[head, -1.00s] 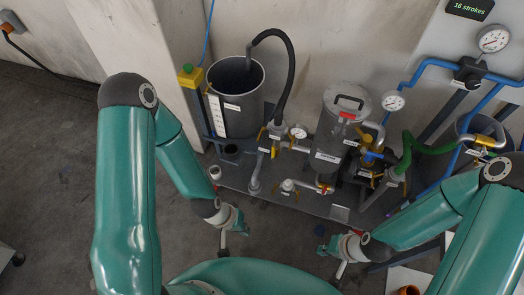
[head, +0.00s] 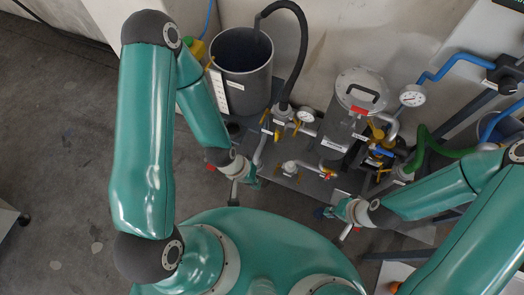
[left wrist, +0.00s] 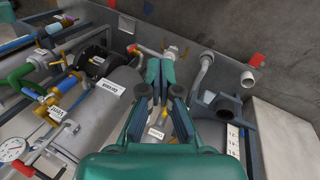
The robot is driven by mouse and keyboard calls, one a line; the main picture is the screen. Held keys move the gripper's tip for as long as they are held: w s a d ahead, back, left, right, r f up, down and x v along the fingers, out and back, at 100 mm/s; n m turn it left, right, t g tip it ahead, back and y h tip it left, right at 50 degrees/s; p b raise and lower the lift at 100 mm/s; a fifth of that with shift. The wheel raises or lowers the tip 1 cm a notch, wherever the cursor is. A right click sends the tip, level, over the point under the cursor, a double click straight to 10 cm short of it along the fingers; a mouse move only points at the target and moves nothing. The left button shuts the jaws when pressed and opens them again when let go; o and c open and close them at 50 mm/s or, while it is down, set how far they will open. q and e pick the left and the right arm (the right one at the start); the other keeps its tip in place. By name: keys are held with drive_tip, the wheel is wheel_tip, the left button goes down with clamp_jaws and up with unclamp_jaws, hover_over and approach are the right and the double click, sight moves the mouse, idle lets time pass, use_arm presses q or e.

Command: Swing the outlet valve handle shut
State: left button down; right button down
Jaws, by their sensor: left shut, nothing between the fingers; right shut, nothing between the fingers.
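Several small valves with yellow handles sit on the pipework of the skid. My right gripper (head: 328,213) is shut and empty at the skid's front edge.
An open grey tank (head: 240,85) with a black hose (head: 296,50) stands at the back left. A green hose (head: 440,152) and blue pipes (head: 455,65) crowd the right. The floor at the left (head: 60,150) is mostly clear.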

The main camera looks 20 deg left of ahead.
use_arm(q)
drive_tip(key=w+a+f+n+t+b, duration=0.1)
drive_tip(key=w+f+n+t+b, duration=0.1)
drive_tip(key=w+f+b, duration=0.75)
drive_tip(key=n+t+y+b, duration=0.4)
drive_tip(key=n+t+b, duration=0.8)
drive_tip(key=b, duration=3.4)
approach(277, 136)
drive_tip(key=a+f+n, duration=0.1)
drive_tip(key=a+f, duration=0.1)
drive_tip(key=a, duration=0.1)
drive_tip(key=w+p, duration=0.5)
drive_tip(key=w, duration=0.4)
drive_tip(key=shift+g+p, duration=0.3)
drive_tip(key=shift+w, duration=0.15)
